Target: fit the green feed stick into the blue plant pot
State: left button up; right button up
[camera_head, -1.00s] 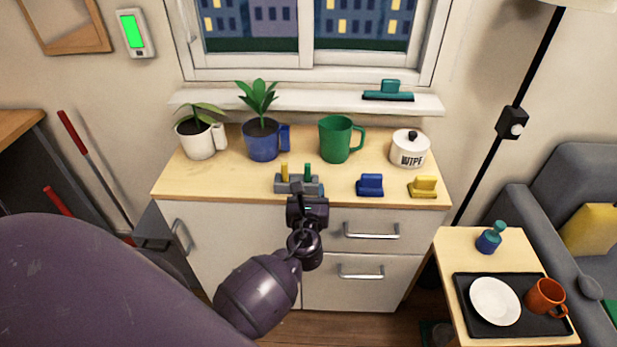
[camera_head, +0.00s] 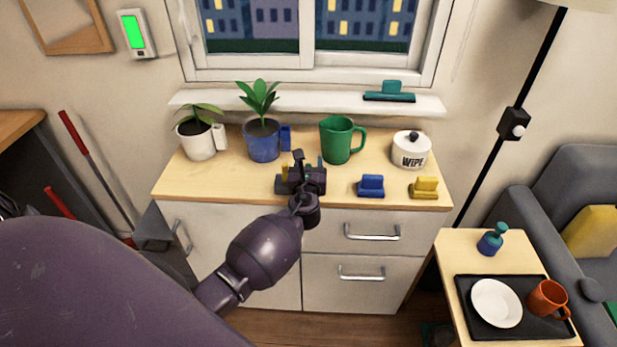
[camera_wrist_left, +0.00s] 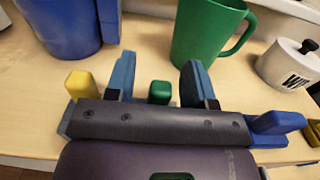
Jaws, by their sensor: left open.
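The green feed stick (camera_wrist_left: 159,92) stands upright in a grey rack (camera_head: 281,187) on the counter; my gripper mostly hides it in the head view. My left gripper (camera_head: 309,166) is at the rack. In the left wrist view its two blue fingers (camera_wrist_left: 159,82) are apart, one on each side of the green stick, with gaps visible. A yellow stick (camera_wrist_left: 81,84) stands left of the fingers. The blue plant pot (camera_head: 262,147) holds a leafy plant and has a blue holder (camera_head: 286,138) on its right side; the pot also shows in the wrist view (camera_wrist_left: 58,28). My right gripper is not in view.
A green mug (camera_head: 336,141) stands behind the rack. A white pot (camera_head: 198,146) is at the left. A blue block (camera_head: 370,187), a yellow block (camera_head: 424,188) and a white lidded jar (camera_head: 410,150) stand to the right. Bare counter lies left of the rack.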

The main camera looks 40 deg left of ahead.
pick_arm(q)
jog(key=shift+w+a, duration=0.1)
jog(key=shift+w, duration=0.05)
jog(key=shift+c, duration=0.5)
grip_shut()
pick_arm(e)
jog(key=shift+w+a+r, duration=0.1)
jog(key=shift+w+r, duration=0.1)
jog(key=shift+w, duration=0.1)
pick_arm(q)
jog(key=shift+r, duration=0.1)
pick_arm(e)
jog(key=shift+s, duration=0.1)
